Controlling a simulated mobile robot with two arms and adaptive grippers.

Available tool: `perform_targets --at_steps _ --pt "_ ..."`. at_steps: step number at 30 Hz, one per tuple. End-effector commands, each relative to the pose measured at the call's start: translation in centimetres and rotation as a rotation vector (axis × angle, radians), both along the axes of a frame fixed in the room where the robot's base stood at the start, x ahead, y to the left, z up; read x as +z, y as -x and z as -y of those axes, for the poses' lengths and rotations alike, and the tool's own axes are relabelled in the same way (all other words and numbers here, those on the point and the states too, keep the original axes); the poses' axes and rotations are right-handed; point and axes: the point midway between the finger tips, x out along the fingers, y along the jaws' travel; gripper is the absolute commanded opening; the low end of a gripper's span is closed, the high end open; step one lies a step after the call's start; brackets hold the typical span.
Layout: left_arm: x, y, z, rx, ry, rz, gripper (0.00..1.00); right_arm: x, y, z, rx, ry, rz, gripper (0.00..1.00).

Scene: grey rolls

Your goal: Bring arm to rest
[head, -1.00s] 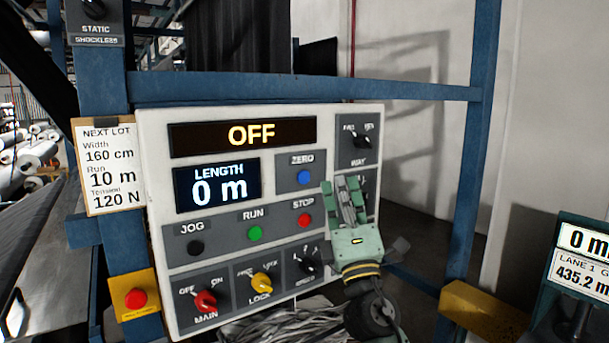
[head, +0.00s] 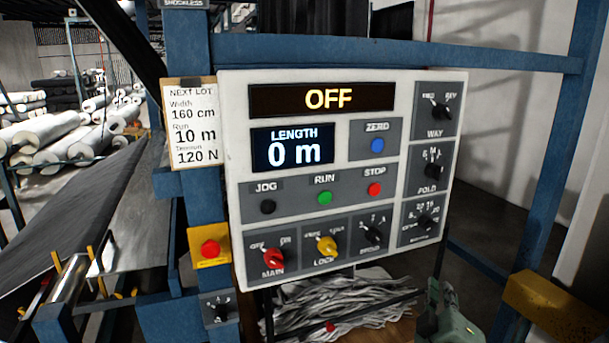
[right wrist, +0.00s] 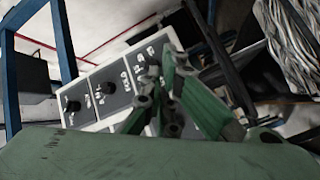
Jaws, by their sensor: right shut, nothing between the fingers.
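My right gripper (head: 436,305) is at the bottom right of the head view, below the control panel's lower right corner and apart from it. Its green fingers are shut and empty; they also show in the right wrist view (right wrist: 160,80), in front of part of the panel. The white control panel (head: 232,150) faces me. Its top display (head: 328,99) reads OFF and its length display (head: 292,148) reads 0 m. The red MAIN knob (head: 273,258) and yellow LOCK knob (head: 327,247) are along its bottom. My left gripper is not in view.
A blue frame post (head: 560,140) stands to the right, with a yellow block (head: 545,300) near its foot. Pale strips lie in a heap (head: 345,305) under the panel. A red button on a yellow box (head: 209,249) is at the left. White rolls (head: 60,140) lie far left.

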Motion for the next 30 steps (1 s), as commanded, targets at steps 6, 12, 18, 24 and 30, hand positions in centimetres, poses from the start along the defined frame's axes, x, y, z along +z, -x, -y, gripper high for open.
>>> perform_targets --at_steps 6,12,18,24,30 --pt "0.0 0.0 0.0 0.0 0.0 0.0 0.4 -13.8 9.8 -1.3 -0.053 -0.401 -0.361 0.0" --pt "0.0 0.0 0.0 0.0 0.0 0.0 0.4 -21.1 19.4 -4.3 -0.106 -0.655 -0.651 0.0" --pt "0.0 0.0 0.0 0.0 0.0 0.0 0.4 -24.2 26.6 -6.9 -0.147 -0.799 -0.856 0.0" --pt "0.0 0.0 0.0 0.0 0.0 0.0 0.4 -25.5 33.1 -9.2 -0.182 -0.905 -1.031 0.0" --pt "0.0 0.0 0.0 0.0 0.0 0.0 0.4 -30.6 31.8 -9.3 -0.192 -0.901 -1.05 0.0"
